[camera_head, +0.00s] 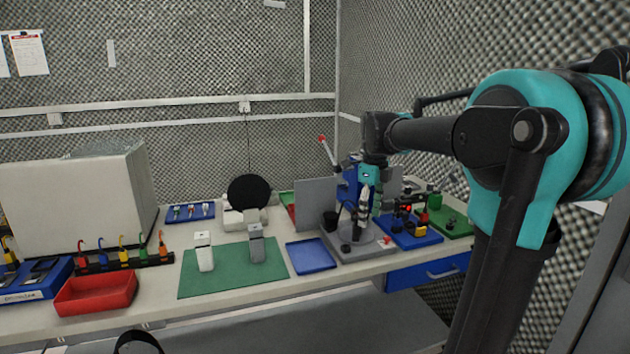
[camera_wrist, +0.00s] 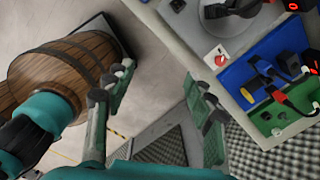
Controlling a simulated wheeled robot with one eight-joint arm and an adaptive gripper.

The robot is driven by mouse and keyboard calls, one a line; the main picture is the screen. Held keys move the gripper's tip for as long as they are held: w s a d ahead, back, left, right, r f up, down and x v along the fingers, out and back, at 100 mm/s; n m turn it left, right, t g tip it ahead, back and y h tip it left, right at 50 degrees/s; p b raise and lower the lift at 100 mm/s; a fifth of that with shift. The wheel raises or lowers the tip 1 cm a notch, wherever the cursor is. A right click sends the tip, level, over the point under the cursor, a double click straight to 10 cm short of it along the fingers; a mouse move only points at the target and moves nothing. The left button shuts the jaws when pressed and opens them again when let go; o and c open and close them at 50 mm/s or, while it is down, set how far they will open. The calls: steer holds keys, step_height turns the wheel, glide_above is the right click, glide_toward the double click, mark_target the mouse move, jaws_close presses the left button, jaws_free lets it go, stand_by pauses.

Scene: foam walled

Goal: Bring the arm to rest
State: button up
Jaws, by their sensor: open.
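My gripper (camera_wrist: 158,100) is open in the wrist view, with its two grey-green fingers spread wide and nothing between them. Pale floor shows behind the gap. In the head view my arm reaches in from the right.
A blue tray (camera_head: 311,256) and green mat (camera_head: 225,275) with two white-grey devices lie left of the stand. A red bin (camera_head: 97,292) is farther left. Blue (camera_head: 412,236) and green trays with parts stand at right. A wooden barrel (camera_wrist: 60,75) shows in the wrist view.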

steer(key=s+d+f+n+t, duration=0.1)
steer(key=s+d+f+n, duration=0.1)
steer(key=s+f+n, duration=0.8)
steer(key=s+d+f+n+t, duration=0.1)
steer(key=s+f+n+t, duration=0.1)
steer(key=s+f+n, duration=0.8)
step_height(320, 180, down, 4)
steer(key=n, duration=0.6)
steer(key=shift+s+d+r+t, duration=0.25)
steer(key=shift+d+t, duration=0.05)
steer(key=shift+d, duration=0.05)
